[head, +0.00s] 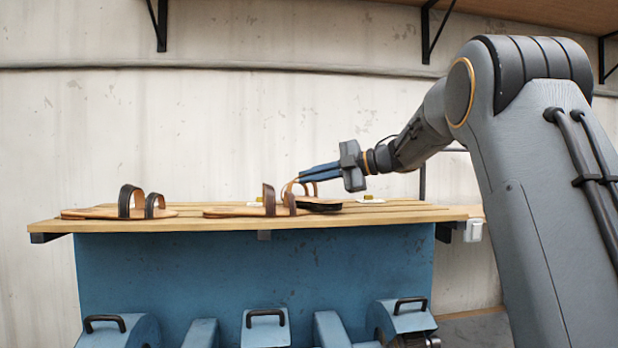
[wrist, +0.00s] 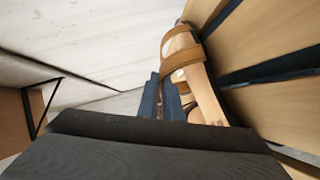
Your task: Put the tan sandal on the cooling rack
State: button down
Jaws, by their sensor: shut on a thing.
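The tan sandal (wrist: 183,60), with tan straps and a pale footbed, shows in the wrist view beside the blue fingers of my gripper (wrist: 158,84). In the head view my gripper (head: 303,175) reaches in from the right, shut on the tan sandal's strap (head: 290,186). The sandal is low over the slatted wooden top (head: 400,214), which looks like the cooling rack. I cannot tell whether its sole touches the slats. The fingers and the middle sandal hide part of it.
A sandal with dark brown straps (head: 240,211) lies just left of the tan one, very close to it. Another dark-strapped sandal (head: 95,213) lies at the left end. A small white card (head: 370,202) lies to the right. Bare slats show at the right end.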

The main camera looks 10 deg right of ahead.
jog(key=shift+f, duration=0.5)
jog(key=c, duration=1.9)
grip_release()
jog(key=shift+f, duration=0.1)
jog(key=shift+c, duration=0.2)
jog(key=b+v, duration=0.4)
jog(key=v, duration=0.7)
jog(key=shift+s+d+r+b, duration=0.25)
jog(key=shift+s+d+b, duration=0.05)
jog(key=shift+d+b, duration=0.05)
